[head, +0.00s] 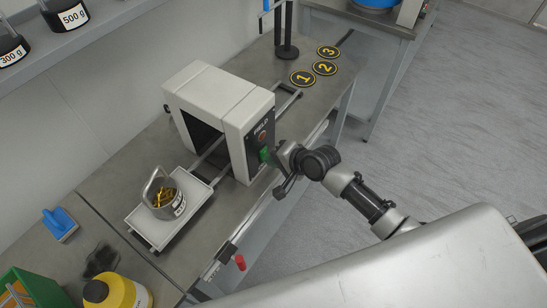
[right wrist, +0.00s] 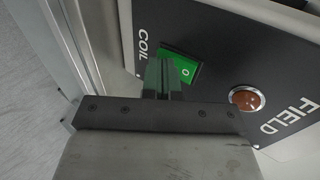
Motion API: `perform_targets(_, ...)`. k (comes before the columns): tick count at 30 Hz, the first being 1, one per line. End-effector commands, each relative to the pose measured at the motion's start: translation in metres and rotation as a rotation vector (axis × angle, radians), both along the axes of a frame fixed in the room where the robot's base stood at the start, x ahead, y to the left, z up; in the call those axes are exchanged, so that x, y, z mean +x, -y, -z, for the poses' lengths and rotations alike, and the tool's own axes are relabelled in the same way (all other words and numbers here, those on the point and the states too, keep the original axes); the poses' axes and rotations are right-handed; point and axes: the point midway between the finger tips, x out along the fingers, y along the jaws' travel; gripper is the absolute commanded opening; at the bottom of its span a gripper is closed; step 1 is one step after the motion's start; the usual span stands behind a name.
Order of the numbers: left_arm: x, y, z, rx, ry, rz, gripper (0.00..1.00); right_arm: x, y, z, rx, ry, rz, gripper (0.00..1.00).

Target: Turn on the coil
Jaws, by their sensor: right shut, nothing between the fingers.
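The coil unit (head: 208,98) is a white, arch-shaped housing on the bench. Its dark front panel (head: 253,148) faces my right arm and reads FIELD. In the right wrist view the panel (right wrist: 215,72) also reads COIL, beside a green rocker switch (right wrist: 188,68) with an O mark showing. A round orange-brown lamp (right wrist: 247,98) sits near FIELD. My right gripper (head: 272,158) is shut and empty, at the panel by the switch. Its fingertips (right wrist: 163,76) cover part of the switch; I cannot tell whether they touch it. My left gripper is out of view.
Numbered discs (head: 324,68) and a dark stand (head: 287,49) are behind. A blue brush (head: 60,226) and yellow bottle (head: 119,292) lie front left.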

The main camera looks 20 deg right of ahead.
Motion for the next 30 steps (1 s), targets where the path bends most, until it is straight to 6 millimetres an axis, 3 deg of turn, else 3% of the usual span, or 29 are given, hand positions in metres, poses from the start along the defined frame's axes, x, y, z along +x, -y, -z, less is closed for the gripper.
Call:
perform_targets(7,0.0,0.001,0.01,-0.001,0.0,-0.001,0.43,0.002,-0.003,0.005,0.03,0.034,-0.002,0.0)
perform_targets(30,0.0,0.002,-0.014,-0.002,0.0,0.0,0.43,0.003,-0.003,-0.017,0.027,0.035,-0.001,0.0)
